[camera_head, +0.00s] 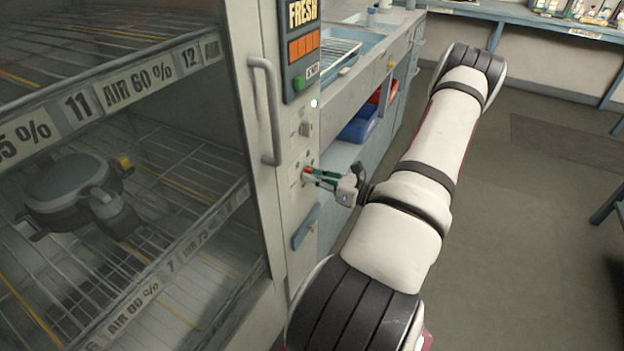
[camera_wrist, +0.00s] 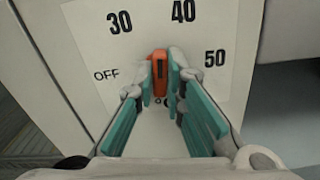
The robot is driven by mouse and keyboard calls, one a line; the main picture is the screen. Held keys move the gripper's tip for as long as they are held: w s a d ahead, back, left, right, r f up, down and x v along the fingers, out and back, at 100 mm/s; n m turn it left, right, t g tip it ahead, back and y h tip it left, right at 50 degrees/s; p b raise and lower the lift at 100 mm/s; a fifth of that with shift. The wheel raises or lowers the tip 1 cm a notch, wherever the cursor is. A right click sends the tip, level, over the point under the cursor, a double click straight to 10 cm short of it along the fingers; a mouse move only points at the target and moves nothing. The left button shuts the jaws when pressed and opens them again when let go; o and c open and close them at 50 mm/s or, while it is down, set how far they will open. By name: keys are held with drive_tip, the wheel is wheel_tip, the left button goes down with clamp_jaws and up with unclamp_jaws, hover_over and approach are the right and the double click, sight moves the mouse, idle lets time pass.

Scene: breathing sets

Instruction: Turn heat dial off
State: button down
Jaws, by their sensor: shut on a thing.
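The heat dial (camera_wrist: 160,67) is an orange knob with a dark line along it, on a white scale plate (camera_wrist: 90,45) marked OFF, 30, 40 and 50. In the wrist view the knob stands nearly upright, its upper end between the 30 and 40 marks; OFF is to its left. My gripper (camera_wrist: 161,82) has its teal-padded fingers on both sides of the knob, shut on it. In the head view my gripper (camera_head: 310,175) reaches the cabinet's front panel from the right; the dial is small there and mostly covered by the fingers.
A glass-doored cabinet with a long vertical handle (camera_head: 268,110) stands left of my gripper. A blue-grey handle (camera_head: 305,227) sits below the dial and a switch panel (camera_head: 300,50) above. A counter with a blue bin (camera_head: 358,124) is behind. Floor at right is open.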

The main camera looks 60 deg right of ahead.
drive_tip(key=n+b, duration=0.8)
drive_tip(key=n, duration=0.1)
drive_tip(key=n+b, duration=0.9)
drive_tip(key=n, duration=0.1)
drive_tip(key=shift+s+f+n, duration=0.1)
drive_tip(key=shift+f+n, duration=0.1)
drive_tip(key=shift+n, duration=0.1)
drive_tip(key=shift+r, duration=0.1)
drive_tip(key=c, duration=1.7)
unclamp_jaws()
drive_tip(key=shift+o, duration=0.2)
drive_tip(key=s+d, duration=0.1)
drive_tip(key=s, duration=1.1)
